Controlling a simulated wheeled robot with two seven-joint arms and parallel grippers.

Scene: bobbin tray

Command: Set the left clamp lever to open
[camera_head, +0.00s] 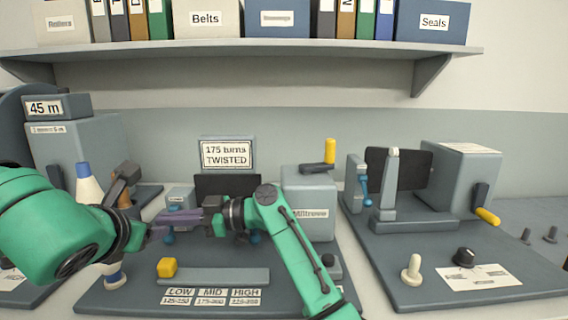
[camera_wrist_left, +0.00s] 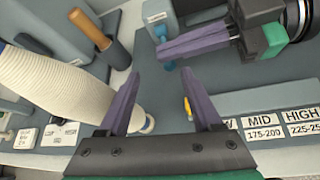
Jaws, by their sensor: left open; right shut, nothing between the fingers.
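The left clamp, on the machine at the left of the head view, is mostly hidden behind my grippers.
A white cone (camera_wrist_left: 55,85) stands close beside my left fingers. A yellow slider knob (camera_head: 167,267) sits on the LOW/MID/HIGH track in front. Another machine (camera_head: 462,180) stands at the right.

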